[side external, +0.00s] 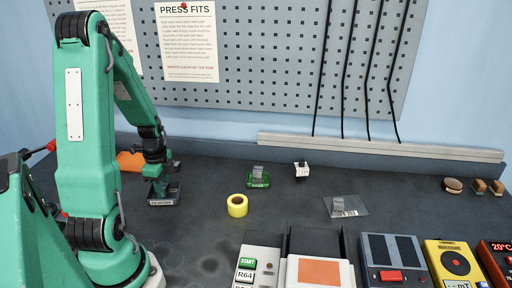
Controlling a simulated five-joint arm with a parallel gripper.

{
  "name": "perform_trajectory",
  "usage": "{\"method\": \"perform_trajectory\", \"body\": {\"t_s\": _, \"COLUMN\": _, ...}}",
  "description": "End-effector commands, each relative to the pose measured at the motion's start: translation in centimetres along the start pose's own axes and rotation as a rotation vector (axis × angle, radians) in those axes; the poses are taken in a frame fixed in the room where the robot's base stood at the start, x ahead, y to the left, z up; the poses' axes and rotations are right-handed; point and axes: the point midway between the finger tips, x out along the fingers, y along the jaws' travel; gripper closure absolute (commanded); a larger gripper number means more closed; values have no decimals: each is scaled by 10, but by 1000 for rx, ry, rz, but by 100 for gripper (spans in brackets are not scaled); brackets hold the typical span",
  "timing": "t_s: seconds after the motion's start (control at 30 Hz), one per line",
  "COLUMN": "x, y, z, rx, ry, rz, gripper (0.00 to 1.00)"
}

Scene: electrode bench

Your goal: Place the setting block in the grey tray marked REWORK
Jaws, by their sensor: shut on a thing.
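My gripper (160,187) is low at the left of the bench, pointing down at the small grey tray (164,202). The tray has a pale label on its front whose lettering is too small to read. My gripper is shut on a small block, which I take to be the setting block; the fingers and tray walls largely hide it. It is at or just inside the tray's opening; I cannot tell whether it touches the floor.
A green tray (259,184) holds a grey block. Nearby are a yellow tape roll (237,206), a white-and-black part (301,169) and a clear labelled sheet (352,207) with a grey piece. Instruments (395,262) line the front right. An orange item (130,161) lies behind my arm.

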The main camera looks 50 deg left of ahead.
Motion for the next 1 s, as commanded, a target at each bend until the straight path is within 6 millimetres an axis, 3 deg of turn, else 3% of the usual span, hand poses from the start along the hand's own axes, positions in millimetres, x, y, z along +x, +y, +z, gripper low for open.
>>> {"method": "perform_trajectory", "body": {"t_s": 0.57, "x": 10, "y": 0, "z": 0, "rx": 0, "ry": 0, "rz": 0, "gripper": 100}}
{"method": "perform_trajectory", "body": {"t_s": 0.6, "x": 9, "y": 0, "z": 0, "rx": 0, "ry": 0, "rz": 0, "gripper": 61}}
{"method": "perform_trajectory", "body": {"t_s": 1.0, "x": 8, "y": 0, "z": 0, "rx": 0, "ry": 0, "rz": 0, "gripper": 59}}
